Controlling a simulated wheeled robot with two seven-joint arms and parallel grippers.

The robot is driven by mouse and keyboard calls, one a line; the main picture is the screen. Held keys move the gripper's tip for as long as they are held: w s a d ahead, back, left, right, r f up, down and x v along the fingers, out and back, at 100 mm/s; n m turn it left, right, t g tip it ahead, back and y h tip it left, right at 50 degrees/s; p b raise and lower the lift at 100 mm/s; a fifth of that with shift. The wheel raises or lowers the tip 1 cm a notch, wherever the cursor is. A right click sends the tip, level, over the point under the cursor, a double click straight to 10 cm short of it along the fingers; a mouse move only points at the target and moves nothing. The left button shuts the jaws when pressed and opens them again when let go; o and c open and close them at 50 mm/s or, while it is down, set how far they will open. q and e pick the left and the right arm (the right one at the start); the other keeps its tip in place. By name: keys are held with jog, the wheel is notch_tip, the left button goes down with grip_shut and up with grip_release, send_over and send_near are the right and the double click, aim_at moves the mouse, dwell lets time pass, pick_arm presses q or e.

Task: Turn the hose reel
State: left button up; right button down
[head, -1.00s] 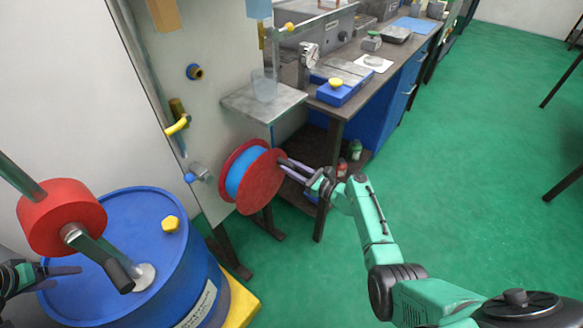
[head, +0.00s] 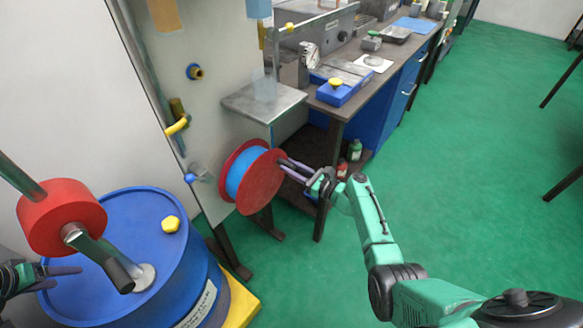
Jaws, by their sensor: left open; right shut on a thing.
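The hose reel (head: 262,184) has red discs with blue hose (head: 238,174) wound between them. It is mounted at the side of the pale panel, below a small metal shelf. My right gripper (head: 284,164) reaches in from the right and is shut at the reel's outer red face, near its right edge. The part between the fingers is hidden by them, so I cannot tell its shape. My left gripper (head: 70,271) is open and empty at the lower left, beside the blue drum and away from the reel.
A blue drum (head: 95,292) with a red-bodied hand pump (head: 62,216) stands at the left on a yellow base. The metal shelf (head: 262,102) juts out above the reel. A workbench (head: 345,108) stands behind it.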

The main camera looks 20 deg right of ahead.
jog(key=shift+f, duration=0.2)
jog(key=f+m, duration=0.3)
jog(key=m, duration=0.1)
jog(key=shift+w+d, duration=0.3)
jog(key=shift+d, duration=0.1)
jog(key=c, duration=0.7)
grip_release()
jog(key=shift+r, duration=0.1)
jog(key=shift+o, duration=0.2)
jog(key=shift+d, duration=0.1)
